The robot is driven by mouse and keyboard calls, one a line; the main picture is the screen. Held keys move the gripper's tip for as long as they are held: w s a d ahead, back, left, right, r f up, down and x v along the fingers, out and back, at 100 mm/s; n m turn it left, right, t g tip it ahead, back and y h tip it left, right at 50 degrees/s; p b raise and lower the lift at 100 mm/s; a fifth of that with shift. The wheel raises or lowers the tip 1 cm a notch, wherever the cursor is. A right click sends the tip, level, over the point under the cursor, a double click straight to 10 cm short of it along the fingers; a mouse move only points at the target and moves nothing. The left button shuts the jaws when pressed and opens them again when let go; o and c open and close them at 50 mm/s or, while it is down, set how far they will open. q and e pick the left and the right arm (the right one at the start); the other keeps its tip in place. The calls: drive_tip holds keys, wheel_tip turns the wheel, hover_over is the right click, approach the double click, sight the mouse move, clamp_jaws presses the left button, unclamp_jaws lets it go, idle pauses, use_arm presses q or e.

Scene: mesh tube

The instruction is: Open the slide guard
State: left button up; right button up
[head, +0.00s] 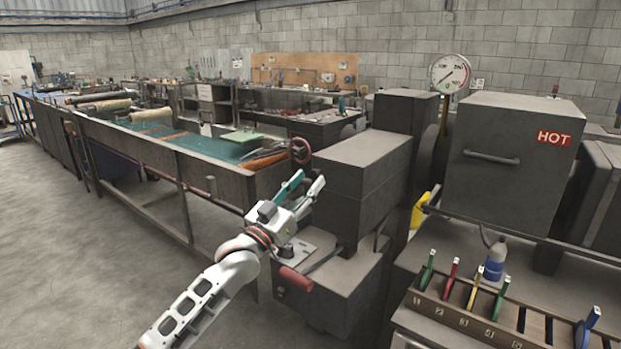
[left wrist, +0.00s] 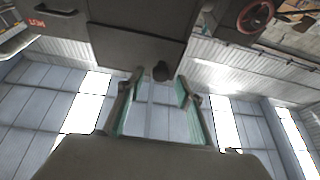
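A dark grey box-shaped machine (head: 345,188) stands in the middle of the head view, on a lower grey block. I cannot tell which part of it is the slide guard. In the left wrist view, which is upside down, a grey housing (left wrist: 133,45) fills the upper middle. A dark round knob (left wrist: 161,71) shows at its edge, between my finger lines. I cannot make out this knob in the head view. My left gripper (head: 307,184) is open and empty in front of the machine; its fingers (left wrist: 157,92) stand apart. My right gripper is not in view.
A grey oven marked HOT (head: 512,165) stands at right, with a dial gauge (head: 451,73) beside it. A slotted rack (head: 455,312) with coloured-handled tools is at lower right. A red handwheel (head: 300,150) is behind my gripper. Floor at left is free.

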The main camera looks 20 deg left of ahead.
use_arm(q)
drive_tip(key=shift+x, duration=1.1)
clamp_jaws()
